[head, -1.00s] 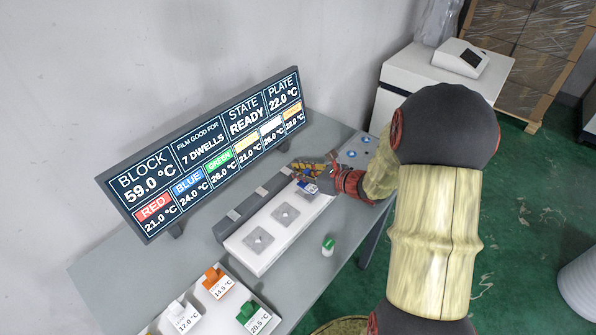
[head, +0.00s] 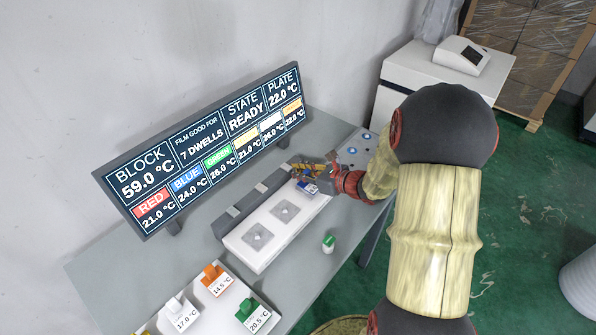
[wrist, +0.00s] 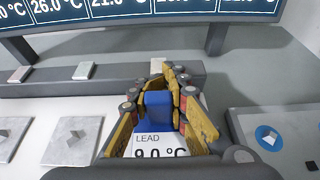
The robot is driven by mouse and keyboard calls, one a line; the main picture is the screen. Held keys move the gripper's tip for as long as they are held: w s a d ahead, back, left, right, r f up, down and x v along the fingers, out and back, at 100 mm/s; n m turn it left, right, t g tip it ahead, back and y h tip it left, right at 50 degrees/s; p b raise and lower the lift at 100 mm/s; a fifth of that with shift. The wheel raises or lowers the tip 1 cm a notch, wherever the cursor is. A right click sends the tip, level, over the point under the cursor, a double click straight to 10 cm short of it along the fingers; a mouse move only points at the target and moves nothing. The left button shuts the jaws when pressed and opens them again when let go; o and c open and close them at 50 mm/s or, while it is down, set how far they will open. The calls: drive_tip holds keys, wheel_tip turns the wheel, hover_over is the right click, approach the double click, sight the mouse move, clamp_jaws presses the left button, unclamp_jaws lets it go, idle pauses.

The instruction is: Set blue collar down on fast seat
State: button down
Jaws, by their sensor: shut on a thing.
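The blue collar (head: 308,188) is held in my gripper (head: 308,172) over the right end of the white block (head: 262,257). In the wrist view the blue collar (wrist: 158,110) sits between the yellow fingers of my gripper (wrist: 160,86), with a white label reading "LEAD" facing me. I cannot tell whether its underside touches the block. Two square metal seats show bare on the block, a left one (head: 259,237) and a middle one (head: 285,211). The spot under the collar is hidden. No readable mark shows which seat is the fast one.
A display (head: 205,155) stands behind the block, reading READY. A green-and-white piece (head: 328,244) stands in front. A tray (head: 215,307) with orange, white and green pieces is at the front left. A grey panel with blue discs (wrist: 268,138) lies right of my gripper.

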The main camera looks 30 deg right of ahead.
drive_tip(key=c, duration=1.7)
unclamp_jaws()
drive_tip(key=shift+o, duration=0.4)
drive_tip(key=v, duration=1.2)
drive_tip(key=s+a+r+n+g+y, duration=0.15)
drive_tip(key=s+a+n+g, duration=0.25)
drive_tip(key=a+n, duration=0.5)
drive_tip(key=s+a+r+n+g+y, duration=0.1)
drive_tip(key=s+a+r+n+g, duration=0.2)
drive_tip(key=a+n, duration=0.6)
drive_tip(key=s+a+r+n+h, duration=0.2)
drive_tip(key=s+r+n+h, duration=0.5)
drive_tip(key=s+n, duration=0.3)
drive_tip(key=n, duration=0.4)
drive_tip(key=shift+s+r, duration=0.15)
drive_tip(key=shift+r, duration=0.1)
